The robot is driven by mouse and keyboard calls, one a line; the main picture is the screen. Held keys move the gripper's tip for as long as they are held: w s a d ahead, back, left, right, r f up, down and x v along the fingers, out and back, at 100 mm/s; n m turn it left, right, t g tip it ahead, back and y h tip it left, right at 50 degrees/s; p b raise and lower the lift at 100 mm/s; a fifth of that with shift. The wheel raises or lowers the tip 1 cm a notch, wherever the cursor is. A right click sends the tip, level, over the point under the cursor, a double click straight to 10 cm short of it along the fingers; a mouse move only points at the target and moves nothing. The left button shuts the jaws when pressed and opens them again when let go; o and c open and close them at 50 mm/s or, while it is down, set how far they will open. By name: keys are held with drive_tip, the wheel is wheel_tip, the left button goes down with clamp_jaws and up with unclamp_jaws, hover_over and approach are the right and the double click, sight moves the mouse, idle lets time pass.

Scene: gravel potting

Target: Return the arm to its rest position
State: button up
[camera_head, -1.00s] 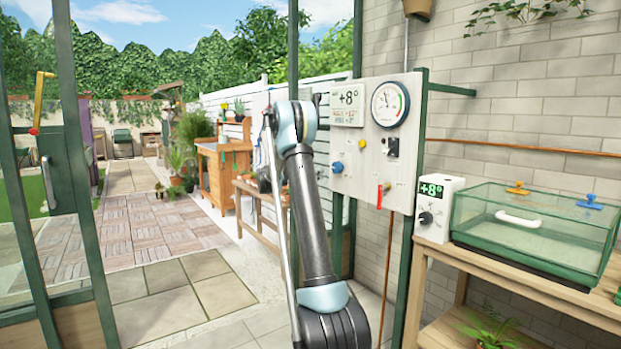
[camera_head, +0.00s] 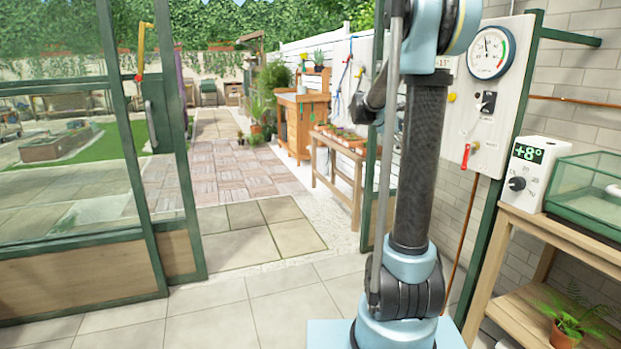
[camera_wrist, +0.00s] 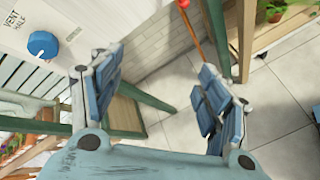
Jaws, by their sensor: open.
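My arm (camera_head: 417,160) stands upright in the right half of the head view, its upper end cut off by the top edge. My gripper is out of that view. In the wrist view my gripper (camera_wrist: 160,100) is open, its two blue-padded fingers well apart. Nothing is between them; tiled floor and brick wall show behind. A white panel marked "VENT" with a blue knob (camera_wrist: 42,45) is at the upper left of the wrist view.
The control panel (camera_head: 490,140) with a dial and red lever stands right behind the arm. A wooden bench (camera_head: 550,235) with a thermostat box (camera_head: 528,170) and glass case (camera_head: 590,195) is at right. A green-framed door (camera_head: 160,130) is left. The tiled floor (camera_head: 230,320) in front is clear.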

drive_tip(key=s+a+f+m+y, duration=0.3)
drive_tip(key=s+a+f, duration=0.3)
drive_tip(key=s, duration=0.7)
drive_tip(key=s+a+f+m+g+y, duration=0.1)
drive_tip(key=s+a+f+m+y, duration=0.3)
drive_tip(key=s+f, duration=0.5)
drive_tip(key=s+a+f+m+y, duration=0.4)
drive_tip(key=s+a+f, duration=0.3)
drive_tip(key=s, duration=1.1)
drive_tip(key=shift+a+f+m, duration=0.2)
drive_tip(key=shift+a+m, duration=0.3)
